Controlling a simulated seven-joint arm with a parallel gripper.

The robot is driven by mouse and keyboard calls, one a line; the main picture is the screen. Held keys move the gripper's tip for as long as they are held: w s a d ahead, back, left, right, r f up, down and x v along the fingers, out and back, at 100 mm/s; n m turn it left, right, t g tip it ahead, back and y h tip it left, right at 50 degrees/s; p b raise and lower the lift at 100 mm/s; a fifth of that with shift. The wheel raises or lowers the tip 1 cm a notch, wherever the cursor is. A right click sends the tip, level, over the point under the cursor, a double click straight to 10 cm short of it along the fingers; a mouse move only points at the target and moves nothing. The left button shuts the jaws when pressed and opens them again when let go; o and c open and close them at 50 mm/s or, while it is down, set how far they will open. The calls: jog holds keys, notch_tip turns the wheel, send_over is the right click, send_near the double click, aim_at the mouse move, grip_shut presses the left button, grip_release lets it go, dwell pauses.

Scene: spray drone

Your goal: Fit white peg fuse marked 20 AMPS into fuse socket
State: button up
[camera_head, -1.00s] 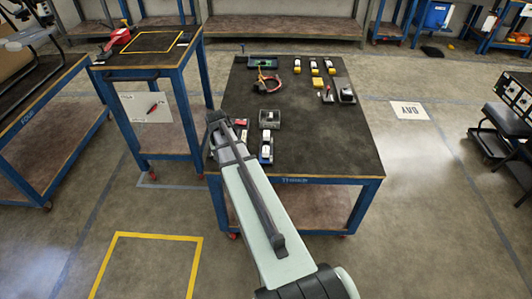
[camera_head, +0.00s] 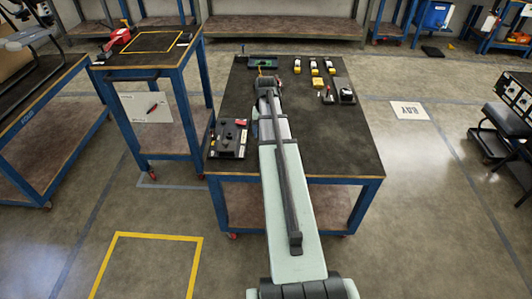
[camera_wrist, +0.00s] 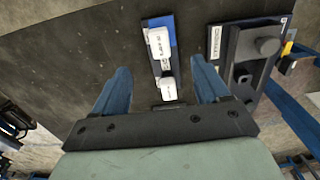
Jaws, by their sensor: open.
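In the wrist view a narrow blue-and-dark holder (camera_wrist: 172,22) carries two white blocks. The upper white block (camera_wrist: 159,43) has small printing. The lower one (camera_wrist: 168,89) lies closer to my gripper. The lettering is too small to read, so I cannot tell which is marked 20 AMPS. My gripper (camera_wrist: 160,68) is open, its blue fingers on either side of the holder in the picture, with nothing held. I cannot identify the fuse socket with certainty.
A dark device with a round black knob (camera_wrist: 267,46) lies right of the holder; a dark device (camera_head: 230,138) lies at the table's left front. Yellow-and-white blocks (camera_head: 315,70) and a grey unit (camera_head: 344,91) stand farther back. The table's right front (camera_head: 345,145) is clear.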

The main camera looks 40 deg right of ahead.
jog(key=shift+f, duration=4.5)
grip_shut()
jog(key=shift+r, duration=0.15)
jog(key=shift+r, duration=2.85)
jog(key=shift+a, duration=0.1)
